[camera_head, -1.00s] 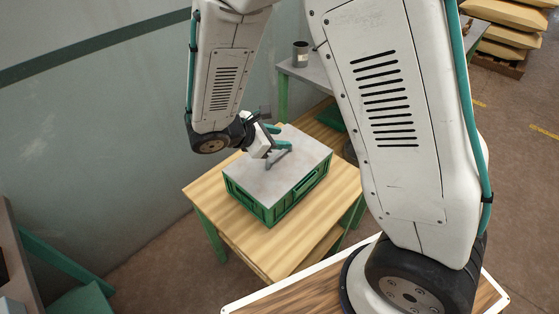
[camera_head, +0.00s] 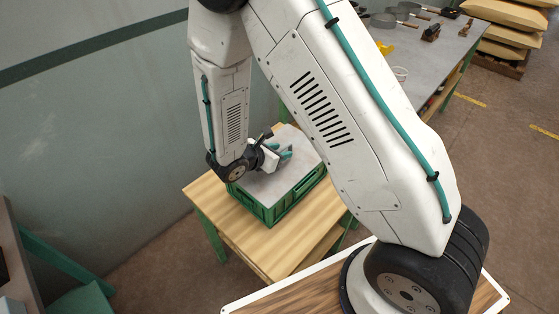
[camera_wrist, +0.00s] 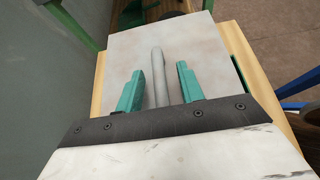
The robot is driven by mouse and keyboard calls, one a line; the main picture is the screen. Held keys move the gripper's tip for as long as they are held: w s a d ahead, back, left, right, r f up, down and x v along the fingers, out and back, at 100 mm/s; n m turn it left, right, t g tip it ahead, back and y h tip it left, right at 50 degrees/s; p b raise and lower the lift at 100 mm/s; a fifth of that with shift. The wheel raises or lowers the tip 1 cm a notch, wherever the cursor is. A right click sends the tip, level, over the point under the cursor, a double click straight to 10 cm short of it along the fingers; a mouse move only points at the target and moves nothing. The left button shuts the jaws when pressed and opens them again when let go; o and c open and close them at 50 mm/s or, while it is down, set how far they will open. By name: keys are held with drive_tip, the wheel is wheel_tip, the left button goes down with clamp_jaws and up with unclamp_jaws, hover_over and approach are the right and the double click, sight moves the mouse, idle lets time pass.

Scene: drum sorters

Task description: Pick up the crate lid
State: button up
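The crate lid (camera_head: 296,178) is a flat light-grey panel lying on top of a green crate (camera_head: 285,205), which stands on a wooden table. In the wrist view the lid (camera_wrist: 205,50) has a grey bar handle (camera_wrist: 158,66) along its middle. My gripper (camera_head: 287,153) is over the lid in the head view. In the wrist view the two teal fingers of my gripper (camera_wrist: 158,80) are apart, one on each side of the handle, with gaps showing between them and it. Whether the fingertips reach down to the handle's height is hard to tell.
The light wooden table (camera_head: 240,236) has bare room in front of the crate. A wall (camera_head: 90,130) stands close on the left. A long grey bench (camera_head: 432,55) with pans and tools is at the back right, with stacked sacks (camera_head: 512,45) beyond.

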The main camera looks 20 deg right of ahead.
drive_tip(key=shift+c, duration=0.4)
clamp_jaws()
